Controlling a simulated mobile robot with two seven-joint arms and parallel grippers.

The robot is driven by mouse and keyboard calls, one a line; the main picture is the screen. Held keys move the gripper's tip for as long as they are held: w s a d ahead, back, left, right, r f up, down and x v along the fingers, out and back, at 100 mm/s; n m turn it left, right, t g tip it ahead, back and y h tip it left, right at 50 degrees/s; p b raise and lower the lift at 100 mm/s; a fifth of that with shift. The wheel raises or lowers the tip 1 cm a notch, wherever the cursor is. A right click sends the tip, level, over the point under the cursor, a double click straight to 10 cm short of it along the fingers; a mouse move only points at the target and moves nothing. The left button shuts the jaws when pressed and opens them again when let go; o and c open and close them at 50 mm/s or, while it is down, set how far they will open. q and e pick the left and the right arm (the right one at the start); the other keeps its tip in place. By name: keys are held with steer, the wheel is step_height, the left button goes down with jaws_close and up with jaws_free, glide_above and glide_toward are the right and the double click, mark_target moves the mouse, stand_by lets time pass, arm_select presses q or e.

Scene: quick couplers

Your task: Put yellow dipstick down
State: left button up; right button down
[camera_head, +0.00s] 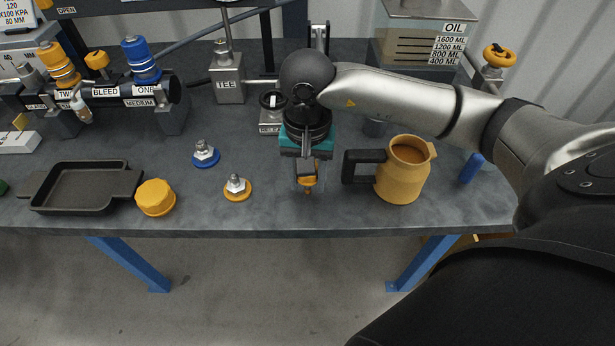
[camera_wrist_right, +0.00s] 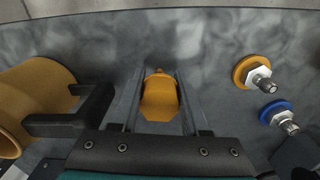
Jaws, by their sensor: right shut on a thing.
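My right gripper (camera_head: 306,170) points down over the front part of the workbench, between the yellow-ringed coupler and the yellow jug. It is shut on the yellow dipstick (camera_head: 308,184), whose yellow end shows below the fingers. In the right wrist view the dipstick's yellow body (camera_wrist_right: 160,98) sits between the two fingers. Most of its shaft is hidden, and I cannot tell whether it touches the bench top. My left gripper is not in view.
The yellow jug (camera_head: 404,172) stands close on the right, its black handle toward my gripper. Left are a yellow-ringed coupler (camera_head: 237,188), a blue-ringed coupler (camera_head: 205,154), a yellow cap (camera_head: 155,197) and a black tray (camera_head: 38,205). The bench (camera_head: 270,222) is clear along its front edge.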

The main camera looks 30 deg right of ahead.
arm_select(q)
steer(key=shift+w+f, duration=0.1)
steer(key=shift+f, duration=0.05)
arm_select(e)
steer(key=shift+f, duration=0.1)
steer(key=c, duration=0.9)
jaws_free()
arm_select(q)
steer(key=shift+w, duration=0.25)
arm_select(e)
steer(key=o, duration=0.5)
step_height(320, 180, up, 11)
steer(key=shift+p, duration=0.95)
steer(key=shift+r, duration=0.6)
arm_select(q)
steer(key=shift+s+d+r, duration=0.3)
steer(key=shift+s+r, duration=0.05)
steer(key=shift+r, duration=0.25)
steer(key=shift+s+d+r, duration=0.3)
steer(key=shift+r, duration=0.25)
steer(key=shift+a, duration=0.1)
